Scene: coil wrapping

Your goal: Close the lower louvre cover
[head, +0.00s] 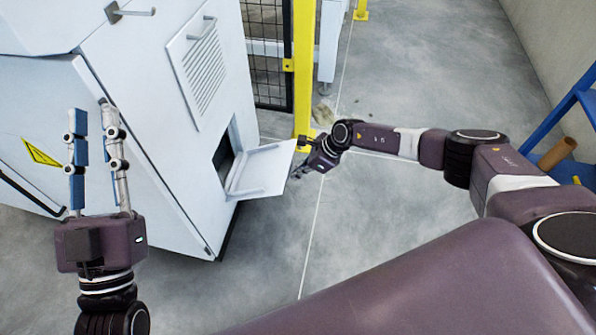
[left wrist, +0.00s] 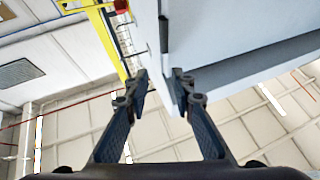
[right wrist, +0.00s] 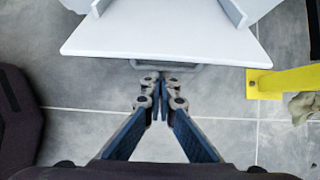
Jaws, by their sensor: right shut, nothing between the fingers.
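The lower louvre cover (head: 265,168) is a white flap on the pale machine. It stands open, swung outward from a dark opening (head: 224,155). In the right wrist view the cover (right wrist: 165,30) fills the top, with a grey handle bar (right wrist: 215,67) at its near edge. My right gripper (head: 297,160) is at the cover's outer edge; its fingertips (right wrist: 161,82) are together and empty, close to the handle. I cannot tell whether they touch it. My left gripper (head: 92,110) points up in front of the machine, fingers apart and empty; it also shows in the left wrist view (left wrist: 160,82).
The upper louvre cover (head: 203,68) is shut flat on the machine above the opening. A yellow post (head: 304,70) and a mesh fence (head: 265,50) stand behind. A blue frame (head: 570,120) is at the right.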

